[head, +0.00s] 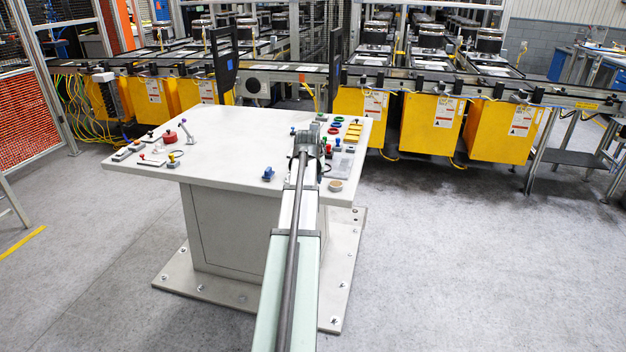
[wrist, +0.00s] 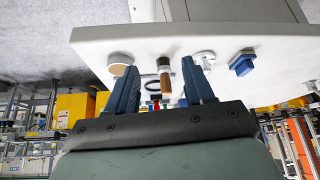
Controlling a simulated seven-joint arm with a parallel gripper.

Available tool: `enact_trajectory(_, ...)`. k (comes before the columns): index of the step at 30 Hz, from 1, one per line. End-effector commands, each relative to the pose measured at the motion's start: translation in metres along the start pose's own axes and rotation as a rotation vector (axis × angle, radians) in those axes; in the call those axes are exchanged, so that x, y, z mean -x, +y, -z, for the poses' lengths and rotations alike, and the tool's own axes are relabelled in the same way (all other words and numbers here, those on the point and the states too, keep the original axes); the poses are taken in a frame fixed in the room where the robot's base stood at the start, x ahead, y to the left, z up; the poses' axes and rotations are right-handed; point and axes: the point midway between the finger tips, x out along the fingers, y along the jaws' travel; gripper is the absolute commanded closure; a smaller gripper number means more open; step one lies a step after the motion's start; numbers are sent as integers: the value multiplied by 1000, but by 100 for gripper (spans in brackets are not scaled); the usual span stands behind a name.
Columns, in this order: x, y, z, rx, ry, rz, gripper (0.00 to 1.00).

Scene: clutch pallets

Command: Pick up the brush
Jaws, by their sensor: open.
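My gripper (wrist: 160,68) is open, with its two blue fingers apart in the wrist view. A short upright piece with a brown shaft and a dark end, which looks like the brush (wrist: 166,82), shows between the fingers. I see no contact with either finger, and I cannot tell its exact depth. In the head view my arm reaches over the right part of the white table (head: 230,140). My wrist and arm hide what lies under them there, and I cannot make out the brush in that view.
A round tape roll (head: 335,186) and a blue piece (head: 268,174) lie near the table's front edge. Yellow blocks (head: 353,132) and coloured rings sit at the back right. A red round piece (head: 169,138) and small parts are at the left. The table's middle is clear.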

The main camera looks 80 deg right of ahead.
Motion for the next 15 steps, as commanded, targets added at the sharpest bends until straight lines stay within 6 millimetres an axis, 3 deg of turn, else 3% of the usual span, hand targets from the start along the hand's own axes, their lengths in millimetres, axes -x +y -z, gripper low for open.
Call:
enact_trajectory(1,12,2,22,-3,24,-1,48)
enact_trajectory(6,34,1,73,-1,65,-1,48)
enact_trajectory(15,14,1,81,-2,53,-1,48)
